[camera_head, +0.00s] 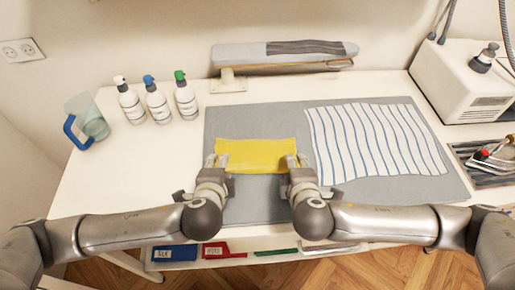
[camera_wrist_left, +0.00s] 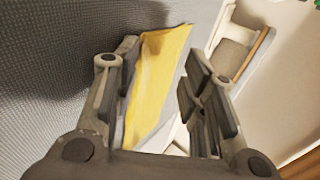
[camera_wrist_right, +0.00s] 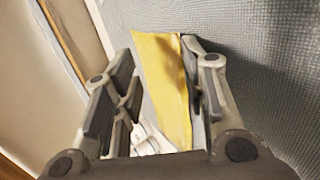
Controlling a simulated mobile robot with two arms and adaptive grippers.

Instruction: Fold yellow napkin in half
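The yellow napkin (camera_head: 257,152) lies flat and unfolded on the grey mat (camera_head: 232,118), a wide rectangle. My left gripper (camera_head: 217,160) is at its left near corner, and my right gripper (camera_head: 296,160) is at its right near corner. In the left wrist view the napkin (camera_wrist_left: 160,75) shows between the two spread fingers of the left gripper (camera_wrist_left: 160,62). In the right wrist view the napkin (camera_wrist_right: 163,85) likewise shows between the spread fingers of the right gripper (camera_wrist_right: 163,68). The fingers hide the napkin's near corners in the head view.
A striped cloth (camera_head: 375,140) lies right of the napkin. An ironing board (camera_head: 285,52) stands at the back. Several bottles (camera_head: 157,100) and a blue-handled jug (camera_head: 88,120) stand on the left. A white machine (camera_head: 462,80) and a tool tray (camera_head: 485,162) are at right.

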